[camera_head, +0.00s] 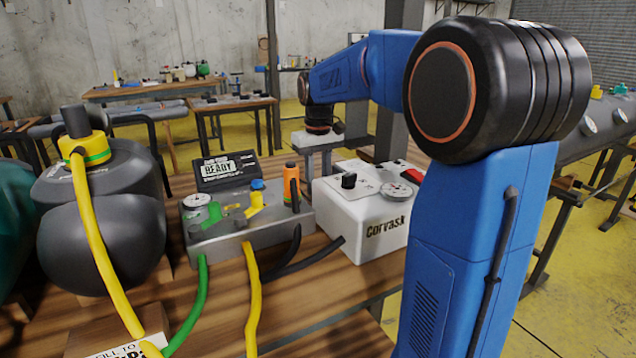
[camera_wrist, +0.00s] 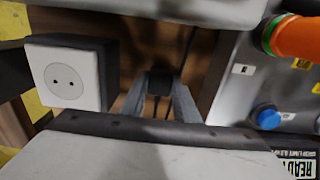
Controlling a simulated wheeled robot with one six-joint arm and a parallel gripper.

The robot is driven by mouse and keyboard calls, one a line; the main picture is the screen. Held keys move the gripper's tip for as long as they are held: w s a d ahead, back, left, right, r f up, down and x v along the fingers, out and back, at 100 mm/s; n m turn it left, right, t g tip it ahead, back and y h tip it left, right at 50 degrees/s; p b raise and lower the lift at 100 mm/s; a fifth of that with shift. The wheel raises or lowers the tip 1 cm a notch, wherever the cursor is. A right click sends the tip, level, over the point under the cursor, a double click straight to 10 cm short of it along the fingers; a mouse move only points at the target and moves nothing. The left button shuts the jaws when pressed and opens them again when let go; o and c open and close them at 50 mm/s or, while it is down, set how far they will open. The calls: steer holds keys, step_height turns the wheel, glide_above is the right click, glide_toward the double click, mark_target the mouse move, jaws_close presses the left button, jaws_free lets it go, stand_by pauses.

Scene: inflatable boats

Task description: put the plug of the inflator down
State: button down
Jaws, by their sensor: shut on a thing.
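The inflator (camera_head: 365,225) is a white box marked Corvask, with a black knob, a gauge and a red part on top. It stands on the wooden bench. My gripper (camera_head: 318,162) is behind it in the head view, and the box and metal manifold partly hide its lower end. In the wrist view my gripper (camera_wrist: 162,88) is shut on the small black plug (camera_wrist: 160,80). A dark cord shows between the fingers. A white two-hole socket (camera_wrist: 64,80) in a dark housing is left of the fingers, apart from the plug.
The metal manifold (camera_head: 235,238) carries a gauge, coloured valves and an orange-topped part, beside a READY display (camera_head: 227,170). Green, yellow and black hoses run in front. A grey inflatable (camera_head: 105,220) stands at left. Wood shows between socket and manifold in the wrist view.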

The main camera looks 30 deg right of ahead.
steer(key=shift+f, duration=0.6)
steer(key=c, duration=1.4)
jaws_free()
step_height(320, 180, up, 13)
steer(key=shift+r, duration=0.15)
